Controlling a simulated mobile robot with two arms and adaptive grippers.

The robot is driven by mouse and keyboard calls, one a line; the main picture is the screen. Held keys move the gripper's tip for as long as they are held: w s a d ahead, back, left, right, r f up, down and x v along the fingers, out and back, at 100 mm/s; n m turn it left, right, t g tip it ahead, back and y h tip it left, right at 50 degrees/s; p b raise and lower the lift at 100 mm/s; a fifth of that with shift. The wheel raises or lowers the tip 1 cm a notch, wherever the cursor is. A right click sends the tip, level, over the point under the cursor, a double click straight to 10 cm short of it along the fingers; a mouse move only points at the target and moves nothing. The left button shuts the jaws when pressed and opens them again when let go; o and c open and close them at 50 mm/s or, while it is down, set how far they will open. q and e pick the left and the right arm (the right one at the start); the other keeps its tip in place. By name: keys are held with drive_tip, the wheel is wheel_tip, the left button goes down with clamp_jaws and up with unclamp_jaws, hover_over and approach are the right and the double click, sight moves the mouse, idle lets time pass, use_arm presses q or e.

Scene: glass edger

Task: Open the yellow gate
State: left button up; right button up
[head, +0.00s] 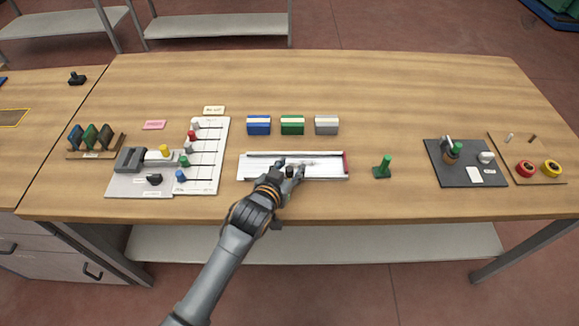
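No part that I can surely call the yellow gate stands out. A yellow knob (164,151) sits on a grey device (130,184) at the left of the table. Beside it, a white board (208,181) carries several coloured knobs on dark lines. My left gripper (291,167) is over the long white tray (254,172) in the middle. Its two fingers look apart, with no object clearly between them. The gripper hides part of the tray, and I cannot tell whether it touches it. My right gripper is not in view.
Blue (259,126), green (292,126) and grey (326,126) blocks stand behind the tray. A dark board (437,178) and a wooden board with red and yellow rings (551,169) lie far right. The table behind the blocks is clear.

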use_arm(q)
drive_tip(key=v, duration=1.2)
idle(0.4)
drive_tip(key=s+a+f+n+g+y, duration=0.1)
drive_tip(key=s+a+f+g+y, duration=0.3)
drive_tip(key=s+a, duration=0.5)
drive_tip(key=s+a+f+n+g+y, duration=0.15)
drive_tip(key=s+a+f+g, duration=0.3)
drive_tip(key=s+a, duration=0.5)
wheel_tip(320, 180, down, 25)
drive_tip(key=s+d+g, duration=0.2)
drive_tip(key=s, duration=0.1)
drive_tip(key=s+a+f, duration=0.3)
drive_tip(key=s+f, duration=1.3)
drive_tip(key=shift+s+f+g, duration=0.25)
drive_tip(key=shift+f+g, duration=0.1)
drive_tip(key=shift+g, duration=0.1)
